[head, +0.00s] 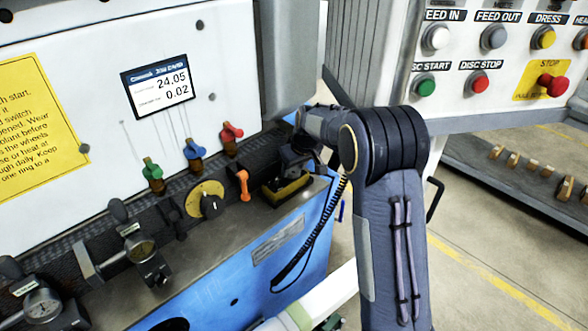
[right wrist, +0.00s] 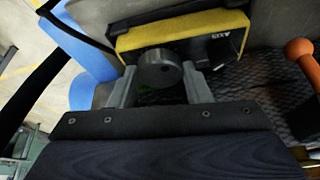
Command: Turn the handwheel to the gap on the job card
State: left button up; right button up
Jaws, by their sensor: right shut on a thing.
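My right gripper (head: 298,160) reaches in from the right to a black box with a yellow edge (head: 287,192) on the machine's ledge. In the right wrist view its two fingers (right wrist: 160,88) stand on either side of a round grey metal knob (right wrist: 158,72) and are shut on it. The knob sits in front of the box's yellow face (right wrist: 215,30); it looks like the handwheel's, but the full wheel is hidden. My left gripper is not in view.
An orange lever (head: 244,186) stands close left of the box, and a yellow dial with a black knob (head: 205,200) is further left. Green, blue and red valves (head: 231,132) line the panel. A coiled black cable (head: 312,240) hangs below. The button panel (head: 490,55) is at upper right.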

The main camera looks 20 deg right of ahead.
dwell(0.4)
jog(key=o, duration=1)
jog(key=shift+r, duration=0.1)
jog(key=v, duration=0.7)
jog(key=shift+r+b, duration=0.3)
jog(key=shift+b, duration=0.05)
jog(key=shift+s, duration=0.1)
